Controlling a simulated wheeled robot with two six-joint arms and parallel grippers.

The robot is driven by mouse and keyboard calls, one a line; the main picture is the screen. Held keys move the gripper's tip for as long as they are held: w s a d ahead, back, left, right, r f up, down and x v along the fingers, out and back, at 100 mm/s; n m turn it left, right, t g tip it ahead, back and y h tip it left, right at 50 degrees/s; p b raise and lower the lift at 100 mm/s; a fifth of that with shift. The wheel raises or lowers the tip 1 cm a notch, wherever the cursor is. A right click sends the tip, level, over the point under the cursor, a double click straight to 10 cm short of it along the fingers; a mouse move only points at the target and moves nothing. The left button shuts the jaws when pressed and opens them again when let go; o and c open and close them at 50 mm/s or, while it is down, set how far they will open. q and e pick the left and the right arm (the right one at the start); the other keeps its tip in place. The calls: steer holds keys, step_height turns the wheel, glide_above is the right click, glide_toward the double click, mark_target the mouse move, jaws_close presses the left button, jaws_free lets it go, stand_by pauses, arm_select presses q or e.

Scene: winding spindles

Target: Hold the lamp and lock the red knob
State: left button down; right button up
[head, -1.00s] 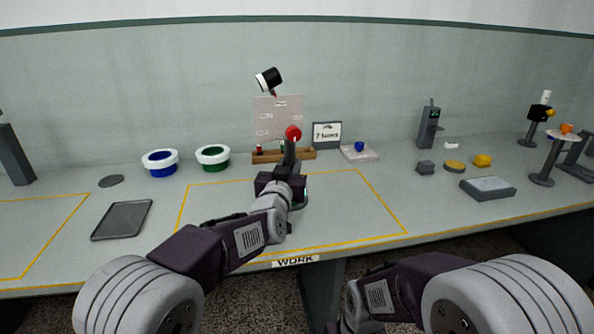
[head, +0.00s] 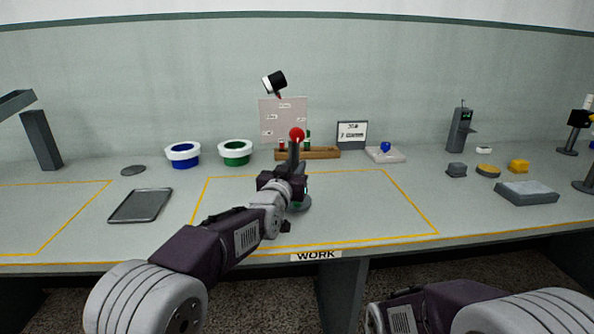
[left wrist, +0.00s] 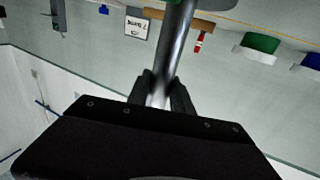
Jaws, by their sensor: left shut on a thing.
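The lamp has a black and white head (head: 274,82) and a red knob (head: 297,134) at the top of its upright grey pole. A dark green round base (head: 302,203) shows partly behind my arm. My left gripper (head: 290,172) is shut on the pole below the knob. The left wrist view shows the bare metal pole (left wrist: 174,48) running down between the fingers (left wrist: 160,90). I cannot tell if the base touches the table. My right arm is at the lower right of the head view, its gripper out of view.
A pale labelled board (head: 283,118) and a wooden rack (head: 322,154) are behind the lamp. Blue (head: 183,154) and green (head: 235,152) bowls and a grey tray (head: 141,205) are left. A sign (head: 352,134) and a blue-knobbed block (head: 385,153) are right. The yellow-outlined area is mostly clear.

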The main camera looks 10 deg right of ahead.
arm_select(q)
steer(key=shift+f+b, duration=0.6)
steer(key=shift+b, duration=0.05)
stand_by(0.8)
